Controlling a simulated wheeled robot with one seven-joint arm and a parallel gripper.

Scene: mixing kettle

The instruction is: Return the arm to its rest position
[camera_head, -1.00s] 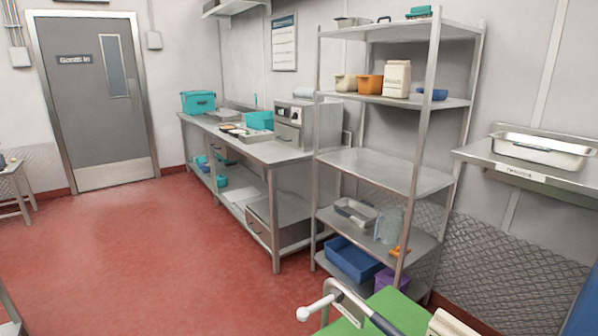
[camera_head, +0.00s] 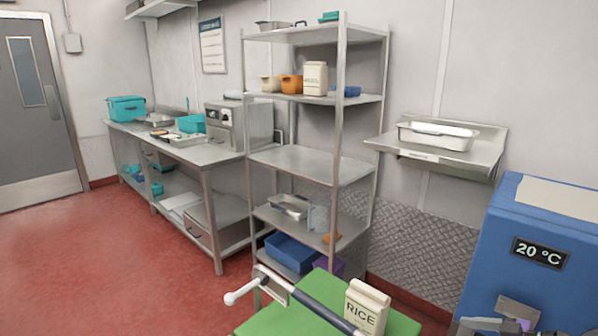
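My arm and gripper do not show clearly in the head view, and the gripper's fingers cannot be made out. Grey metal parts (camera_head: 490,326) show at the bottom right edge, in front of a blue unit (camera_head: 490,240) with a "20 °C" display (camera_head: 539,253). I cannot tell whether these parts belong to the unit or to something else.
A green-topped surface (camera_head: 285,318) with a pale handle bar (camera_head: 236,297) and a RICE bag (camera_head: 367,305) stands close in front. Behind are a metal rack (camera_head: 310,165), a wall shelf with a tray (camera_head: 438,134) and a steel bench (camera_head: 190,152). Red floor (camera_head: 100,260) at left is clear.

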